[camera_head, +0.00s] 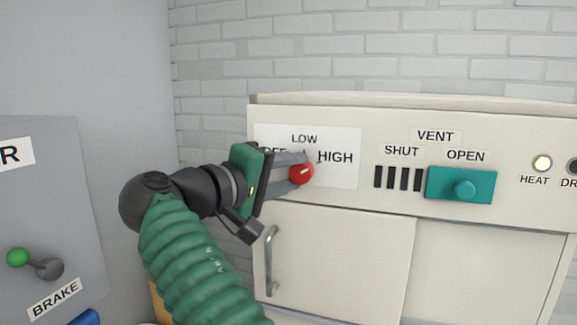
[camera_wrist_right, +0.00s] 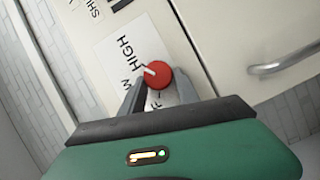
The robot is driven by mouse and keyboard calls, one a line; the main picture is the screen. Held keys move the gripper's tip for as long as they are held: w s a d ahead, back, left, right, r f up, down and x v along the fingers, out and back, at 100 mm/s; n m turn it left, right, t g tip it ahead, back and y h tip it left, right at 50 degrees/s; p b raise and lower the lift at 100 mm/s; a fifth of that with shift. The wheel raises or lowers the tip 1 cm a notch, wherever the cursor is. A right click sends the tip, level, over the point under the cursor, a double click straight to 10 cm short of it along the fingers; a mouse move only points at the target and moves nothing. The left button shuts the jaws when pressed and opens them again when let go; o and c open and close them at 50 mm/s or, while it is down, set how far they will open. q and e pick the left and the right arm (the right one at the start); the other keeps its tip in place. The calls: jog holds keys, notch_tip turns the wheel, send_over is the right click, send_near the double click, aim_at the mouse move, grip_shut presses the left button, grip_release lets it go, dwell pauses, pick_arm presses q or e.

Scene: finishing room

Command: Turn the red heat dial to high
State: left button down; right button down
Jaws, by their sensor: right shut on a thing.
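The red heat dial (camera_head: 301,174) sits on a white plate (camera_head: 348,176) marked LOW above and HIGH at the right; the label at the left is partly hidden by my fingers. My right gripper (camera_head: 297,166) reaches in from the left and is shut on the dial, one finger on each side. In the wrist view the dial (camera_wrist_right: 158,76) shows between the fingertips (camera_wrist_right: 159,90). Its white pointer is aimed toward the start of the word HIGH. My left gripper is not in view.
Right of the dial are vent slots (camera_head: 398,178) and a teal vent slider (camera_head: 461,186) at the OPEN side. A HEAT lamp (camera_head: 542,163) glows. Below is a cabinet door with a metal handle (camera_head: 271,260). A grey box with a green-knobbed brake lever (camera_head: 18,257) stands at left.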

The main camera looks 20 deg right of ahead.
jog(key=shift+f+m+y, duration=0.3)
jog(key=shift+f+m, duration=0.05)
jog(key=shift+m, duration=0.05)
dwell(0.4)
jog(key=c, duration=1.2)
grip_release()
jog(key=o, duration=0.3)
jog(key=shift+s+r, duration=0.15)
jog(key=shift+s, duration=0.05)
jog(key=shift+a+r, duration=0.1)
jog(key=shift+s+a, duration=0.15)
jog(key=shift+a, duration=0.2)
jog(key=p+v, duration=0.2)
jog(key=v, duration=0.9)
jog(key=shift+a, duration=0.45)
